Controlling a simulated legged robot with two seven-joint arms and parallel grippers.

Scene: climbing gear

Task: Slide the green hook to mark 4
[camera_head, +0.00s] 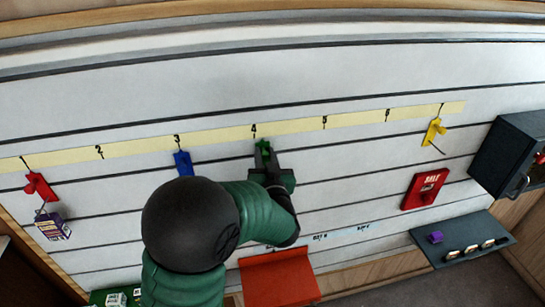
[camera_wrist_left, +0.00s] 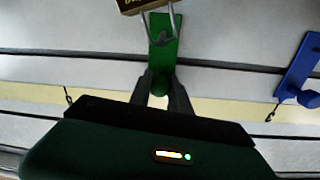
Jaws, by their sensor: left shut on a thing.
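The green hook (camera_head: 264,147) is on the white slatted wall, just below the yellow strip and under mark 4 (camera_head: 254,131), perhaps slightly to its right. My left gripper (camera_head: 268,163) is shut on the green hook, and its arm covers the wall below. In the left wrist view the green hook (camera_wrist_left: 165,45) lies between the fingertips of the left gripper (camera_wrist_left: 163,90). A brass-coloured block with a grey metal shackle (camera_wrist_left: 142,5) hangs at the hook, partly cut off by the frame edge. My right gripper does not show.
The blue hook (camera_head: 183,163) is below mark 3, left of the gripper. A red hook (camera_head: 38,185) with a purple box is at far left; a yellow hook (camera_head: 434,130) is at right. A red shelf (camera_head: 278,278) and a dark cabinet (camera_head: 510,155) stand out.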

